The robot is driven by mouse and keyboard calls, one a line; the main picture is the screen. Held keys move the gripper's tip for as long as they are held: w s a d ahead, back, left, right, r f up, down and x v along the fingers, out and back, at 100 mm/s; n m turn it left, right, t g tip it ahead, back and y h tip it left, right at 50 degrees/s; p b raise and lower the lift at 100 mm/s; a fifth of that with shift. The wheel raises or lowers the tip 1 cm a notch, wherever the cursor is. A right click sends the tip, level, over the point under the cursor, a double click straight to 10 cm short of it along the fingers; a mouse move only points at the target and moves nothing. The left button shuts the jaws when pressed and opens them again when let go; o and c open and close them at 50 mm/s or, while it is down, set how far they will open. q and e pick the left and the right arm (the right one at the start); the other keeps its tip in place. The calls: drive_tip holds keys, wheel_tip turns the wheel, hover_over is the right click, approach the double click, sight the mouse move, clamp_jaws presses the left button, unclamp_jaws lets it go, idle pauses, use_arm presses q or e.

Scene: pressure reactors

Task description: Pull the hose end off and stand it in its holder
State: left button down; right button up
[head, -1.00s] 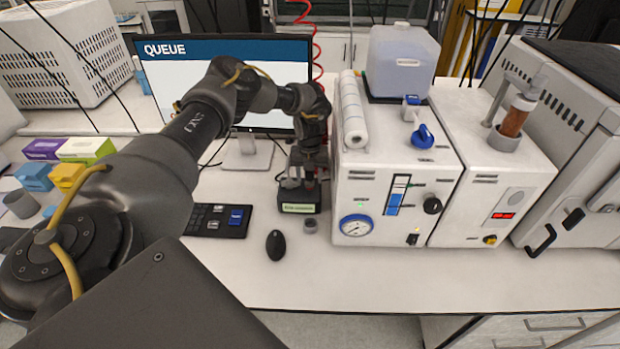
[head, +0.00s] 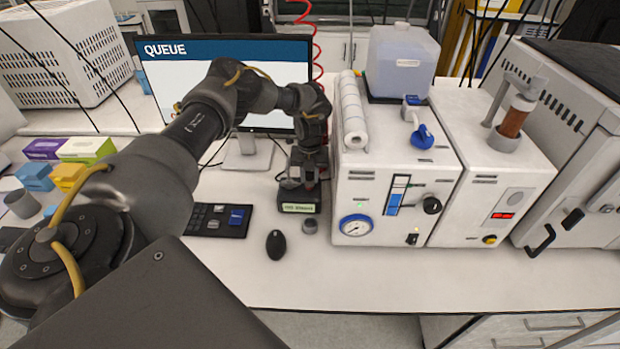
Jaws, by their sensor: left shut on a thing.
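My left gripper (head: 299,178) is in the head view, reaching down just left of the white reactor unit, over a small dark box (head: 299,199) with a lit green label. It is shut on what appears to be the hose end, which is mostly hidden by the fingers and wrist. I cannot tell whether the hose end still touches the box. My right gripper is not in view.
The reactor unit (head: 392,190) with gauge and knob stands close on the right. A monitor (head: 160,80) stands behind my left arm. A keyboard (head: 222,220) and black mouse (head: 276,244) lie to the left. The front bench strip is clear.

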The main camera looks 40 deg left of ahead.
use_arm(q)
drive_tip(key=shift+r, duration=0.15)
drive_tip(key=shift+r+p, duration=0.65)
drive_tip(key=shift+p, duration=0.1)
drive_tip(key=shift+r+p, duration=1.95)
drive_tip(key=shift+r, duration=0.3)
